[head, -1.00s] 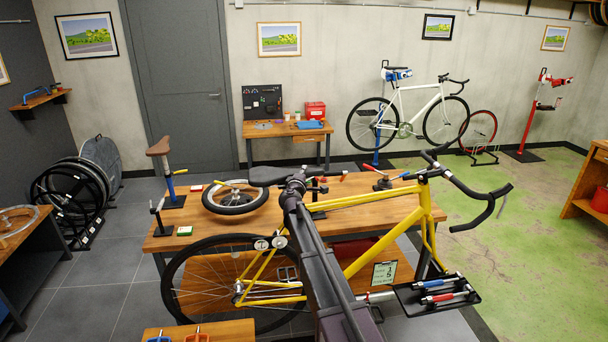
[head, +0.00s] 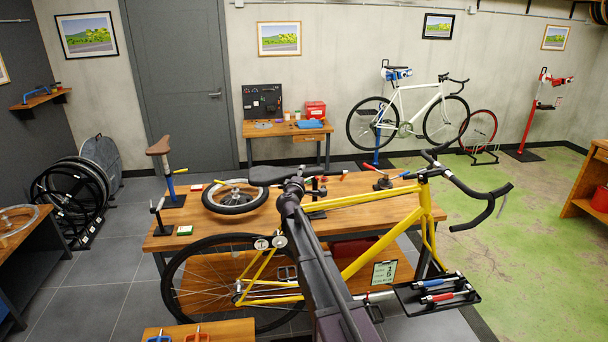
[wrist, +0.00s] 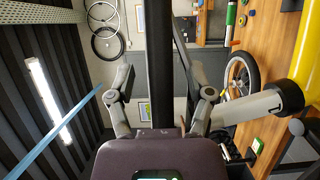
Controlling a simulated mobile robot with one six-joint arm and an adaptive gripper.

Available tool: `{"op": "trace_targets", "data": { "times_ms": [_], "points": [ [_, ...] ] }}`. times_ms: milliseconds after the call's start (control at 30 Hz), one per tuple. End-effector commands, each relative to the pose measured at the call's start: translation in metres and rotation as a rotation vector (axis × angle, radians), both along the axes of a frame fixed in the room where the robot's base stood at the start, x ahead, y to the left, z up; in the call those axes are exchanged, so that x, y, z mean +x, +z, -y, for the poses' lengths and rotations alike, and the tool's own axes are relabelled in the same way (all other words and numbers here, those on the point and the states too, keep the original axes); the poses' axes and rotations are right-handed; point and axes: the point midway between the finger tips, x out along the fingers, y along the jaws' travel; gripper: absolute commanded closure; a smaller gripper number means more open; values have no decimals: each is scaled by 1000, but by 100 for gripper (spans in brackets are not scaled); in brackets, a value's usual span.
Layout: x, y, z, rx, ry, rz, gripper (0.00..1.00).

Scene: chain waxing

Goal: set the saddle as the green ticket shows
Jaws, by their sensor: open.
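The yellow bike (head: 375,222) stands in front of the wooden bench. Its black saddle (head: 266,175) sits at the top of the frame's rear end, partly hidden by my arm. My gripper (wrist: 160,85) is open, with one finger on each side of a long dark bar that looks like the saddle seen along its length. I cannot tell whether either finger touches it. A grey post (wrist: 250,107) with a dark mark runs from beside the right finger to the yellow frame. The ticket (head: 384,273) with a green edge hangs below the frame; its figures look like 1 and 5.
A loose wheel (head: 235,196) and tools lie on the bench (head: 170,243). A black tray (head: 437,298) with several coloured-handled tools is at the lower right. A brown saddle on a blue stand (head: 168,170) is at the left. Green floor at the right is clear.

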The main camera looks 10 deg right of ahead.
Motion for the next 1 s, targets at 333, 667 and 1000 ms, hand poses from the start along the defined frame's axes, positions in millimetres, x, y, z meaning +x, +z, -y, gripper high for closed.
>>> {"op": "trace_targets", "data": {
  "times_ms": [333,667,1000],
  "points": [
    [-56,0,-21,0,0,0,33],
    [-86,0,-34,0,-1,0,33],
    [-88,0,-35,0,-2,0,33]
  ]
}}
